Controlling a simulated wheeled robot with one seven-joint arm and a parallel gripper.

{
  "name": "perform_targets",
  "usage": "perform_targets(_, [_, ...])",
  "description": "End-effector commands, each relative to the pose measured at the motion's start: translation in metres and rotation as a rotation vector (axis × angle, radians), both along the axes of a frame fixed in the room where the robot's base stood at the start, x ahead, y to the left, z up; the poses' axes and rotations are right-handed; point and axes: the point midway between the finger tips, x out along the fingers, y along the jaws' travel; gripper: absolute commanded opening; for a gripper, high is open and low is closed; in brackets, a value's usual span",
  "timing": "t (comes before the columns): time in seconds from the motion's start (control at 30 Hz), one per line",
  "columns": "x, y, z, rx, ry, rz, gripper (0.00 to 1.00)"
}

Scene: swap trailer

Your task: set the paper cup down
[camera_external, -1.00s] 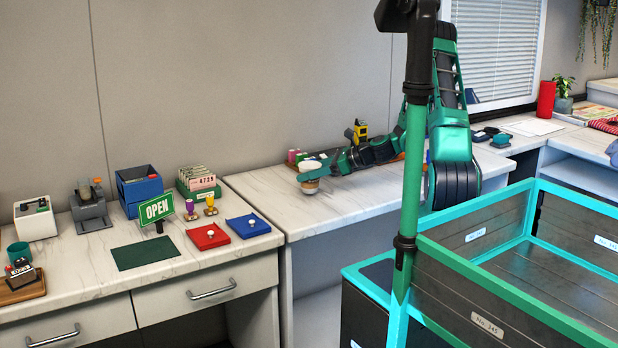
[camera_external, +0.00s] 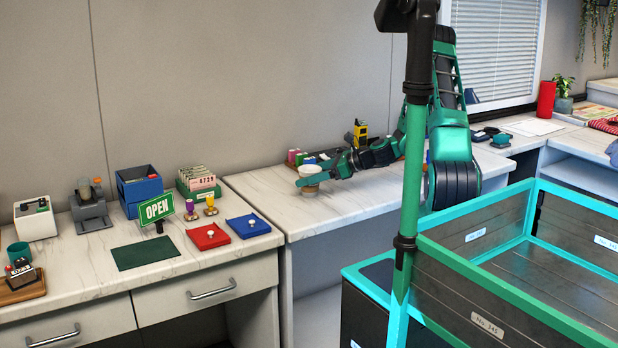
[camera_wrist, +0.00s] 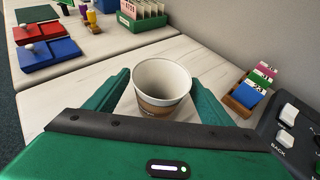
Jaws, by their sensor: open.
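The paper cup (camera_wrist: 161,84) is white inside with a brown sleeve, and it looks empty. It stands upright between the two fingers of my gripper (camera_wrist: 160,88) in the wrist view, with a gap on both sides. In the external view my gripper (camera_external: 311,176) is low over the marble-patterned counter (camera_external: 345,200), around the cup (camera_external: 309,188). The cup appears to rest on the counter. Its base is partly hidden by my gripper in the wrist view.
A wooden rack of coloured cards (camera_wrist: 252,88) and a dark button device (camera_wrist: 292,130) lie right of the cup in the wrist view. The red tray (camera_external: 208,236), blue tray (camera_external: 248,226) and OPEN sign (camera_external: 156,209) are on the left counter. Counter left of the cup is clear.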

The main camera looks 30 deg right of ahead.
Motion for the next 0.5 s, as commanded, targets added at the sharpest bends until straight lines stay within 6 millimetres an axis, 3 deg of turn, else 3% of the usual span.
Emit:
perform_targets(0.17, [-0.013, -0.015, 0.008, 0.000, 0.001, -0.004, 0.76])
perform_targets(0.5, [-0.057, -0.058, 0.034, 0.000, 0.000, -0.005, 0.76])
